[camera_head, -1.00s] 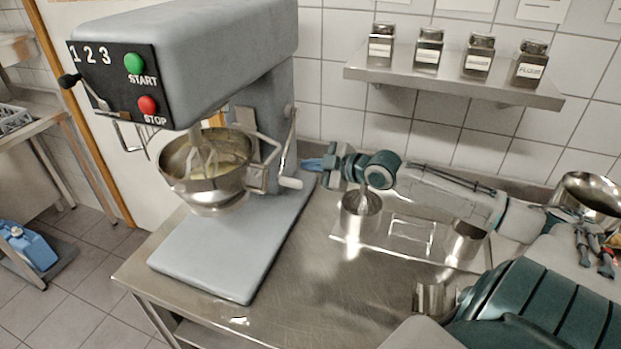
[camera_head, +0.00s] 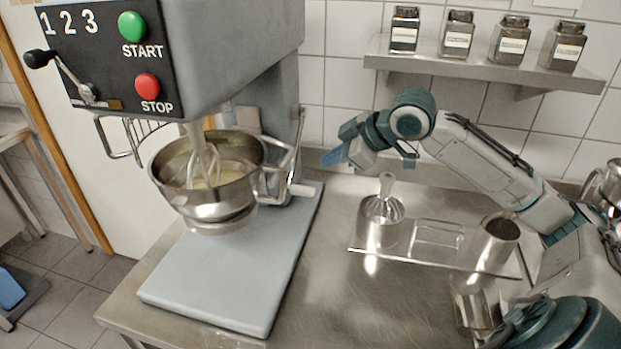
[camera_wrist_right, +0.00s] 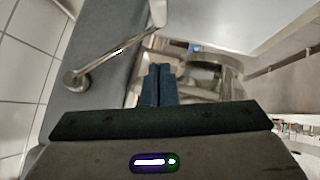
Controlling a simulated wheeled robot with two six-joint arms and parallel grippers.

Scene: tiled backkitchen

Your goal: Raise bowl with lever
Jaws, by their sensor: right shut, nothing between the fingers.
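The steel bowl (camera_head: 208,185) hangs in its holder on the grey mixer (camera_head: 225,50), above the mixer's base. The whisk (camera_head: 203,160) reaches down into the bowl, which holds a pale yellowish content. The lever (camera_head: 294,150) is a thin rod on the mixer column's right side, slanting down to a white handle (camera_head: 302,190). In the right wrist view the lever (camera_wrist_right: 112,58) runs from a round pivot to the white handle (camera_wrist_right: 158,13). My right gripper (camera_head: 332,158) is shut and empty, right of and above the handle, apart from it; its blue fingers (camera_wrist_right: 159,85) touch each other. My left gripper is not in view.
Right of the mixer, a steel tray (camera_head: 437,262) holds metal containers and a small whisk (camera_head: 384,203). A wall shelf (camera_head: 480,70) with several labelled jars is above.

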